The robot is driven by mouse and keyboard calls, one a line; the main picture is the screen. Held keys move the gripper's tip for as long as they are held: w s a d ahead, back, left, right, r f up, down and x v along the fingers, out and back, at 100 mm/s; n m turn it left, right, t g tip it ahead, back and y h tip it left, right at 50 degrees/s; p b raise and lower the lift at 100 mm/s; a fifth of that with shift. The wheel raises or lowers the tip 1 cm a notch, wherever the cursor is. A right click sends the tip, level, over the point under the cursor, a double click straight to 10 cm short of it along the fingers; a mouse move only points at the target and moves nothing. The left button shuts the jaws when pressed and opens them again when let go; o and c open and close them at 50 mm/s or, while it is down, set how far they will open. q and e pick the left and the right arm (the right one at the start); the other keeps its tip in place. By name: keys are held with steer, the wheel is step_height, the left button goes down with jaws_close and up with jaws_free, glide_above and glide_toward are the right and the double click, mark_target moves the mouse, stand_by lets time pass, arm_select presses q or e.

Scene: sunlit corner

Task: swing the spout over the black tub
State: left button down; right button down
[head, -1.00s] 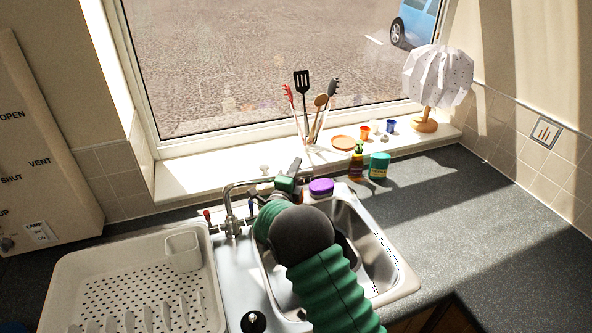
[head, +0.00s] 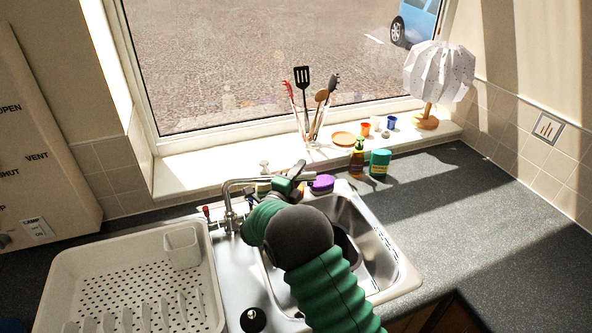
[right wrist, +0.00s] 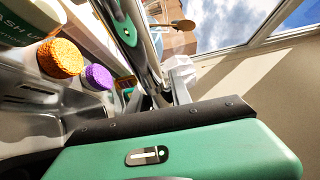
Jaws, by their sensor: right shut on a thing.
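The metal spout (head: 245,182) curves up from the mixer tap behind the sink and reaches right; it also shows in the right wrist view (right wrist: 143,45). My right gripper (head: 297,172) is shut on the spout near its outer end. The black tub (head: 346,246) sits in the sink bowl, below and nearer than the spout's end. My green-sleeved right arm hides most of the tub, so I cannot tell exactly how the spout lines up with it. My left gripper is not in view.
A purple sponge (head: 322,183) lies just right of the gripper, at the sink's back edge. A brown bottle (head: 357,163) and a teal tub (head: 380,162) stand behind it. A white drying rack (head: 75,270) fills the left. The right worktop (head: 450,215) is clear.

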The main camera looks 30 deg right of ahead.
steer(key=s+a+m+g+h+b, duration=0.2)
steer(key=s+a+m+g+b, duration=0.2)
steer(key=s+g, duration=0.3)
steer(key=shift+s+a+f+m, duration=0.2)
steer(key=shift+s+a+m, duration=0.25)
steer(key=shift+a, duration=0.15)
steer(key=c, duration=1.5)
jaws_free()
steer(key=o, duration=0.3)
steer(key=shift+d, duration=0.2)
steer(key=a, duration=0.5)
steer(key=s+a+b, duration=0.1)
steer(key=a, duration=0.5)
steer(key=a+b, duration=0.1)
steer(key=a, duration=0.5)
steer(key=shift+s+f, duration=0.3)
